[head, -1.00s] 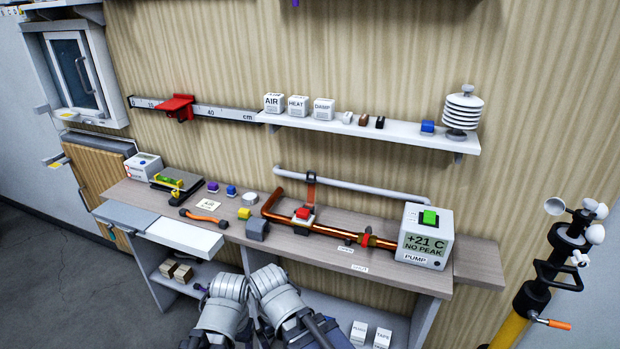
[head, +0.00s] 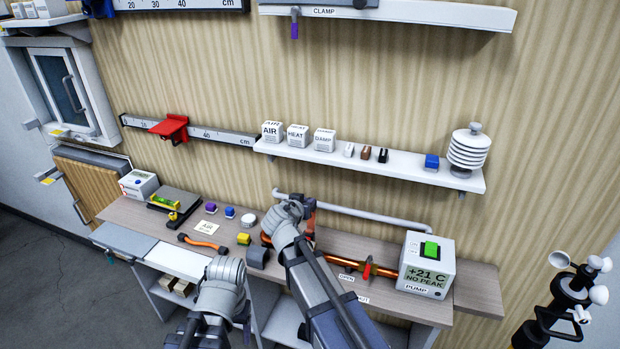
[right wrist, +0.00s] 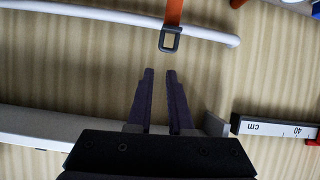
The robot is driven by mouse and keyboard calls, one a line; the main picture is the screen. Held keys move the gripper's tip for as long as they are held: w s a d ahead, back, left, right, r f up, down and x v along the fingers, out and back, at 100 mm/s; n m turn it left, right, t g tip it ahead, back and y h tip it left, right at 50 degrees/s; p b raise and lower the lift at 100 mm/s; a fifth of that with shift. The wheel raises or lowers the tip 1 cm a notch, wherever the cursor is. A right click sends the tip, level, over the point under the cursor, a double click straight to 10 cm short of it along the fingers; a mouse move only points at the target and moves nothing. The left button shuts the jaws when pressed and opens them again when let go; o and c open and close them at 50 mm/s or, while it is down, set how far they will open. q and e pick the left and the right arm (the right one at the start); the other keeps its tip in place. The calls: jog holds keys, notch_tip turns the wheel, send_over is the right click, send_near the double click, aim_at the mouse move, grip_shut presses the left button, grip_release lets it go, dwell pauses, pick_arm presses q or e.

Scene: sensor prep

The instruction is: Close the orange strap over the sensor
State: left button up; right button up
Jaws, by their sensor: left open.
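The orange strap (right wrist: 173,12) with its dark square buckle (right wrist: 171,39) shows at the top of the right wrist view. The buckle stands beyond the fingertips, apart from them. In the head view the strap (head: 309,217) is partly covered by my right gripper (head: 285,214). In the right wrist view, that gripper (right wrist: 160,72) has two dark fingers apart with nothing between them. The sensor is hidden behind my right gripper and arm. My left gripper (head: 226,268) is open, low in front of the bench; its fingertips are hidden.
A copper pipe (head: 332,256) runs along the bench (head: 470,277) to the pump box (head: 427,262). A white pipe (head: 380,217) runs behind it. An orange-handled tool (head: 203,243) and small blocks lie left. A shelf (head: 400,171) hangs above.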

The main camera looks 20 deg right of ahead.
jog(key=shift+w+d+r+t, duration=0.25)
jog(key=shift+w+r+t, duration=0.15)
jog(key=shift+w+r, duration=0.7)
grip_shut()
pick_arm(q)
jog(key=shift+w+r, duration=0.25)
jog(key=shift+r, duration=0.05)
pick_arm(e)
jog(key=shift+f, duration=0.1)
jog(key=b+x, duration=0.4)
jog(key=x, duration=0.6)
jog(key=shift+f, duration=0.15)
jog(key=s+b, duration=0.1)
jog(key=s+a+f, duration=0.1)
jog(key=s, duration=0.1)
jog(key=shift+s+a+f+b, duration=0.1)
jog(key=shift+a+f+b, duration=0.15)
jog(key=shift+b, duration=0.1)
jog(key=shift+s+a, duration=0.1)
pick_arm(q)
notch_tip(320, 180, down, 6)
jog(key=shift+r, duration=0.15)
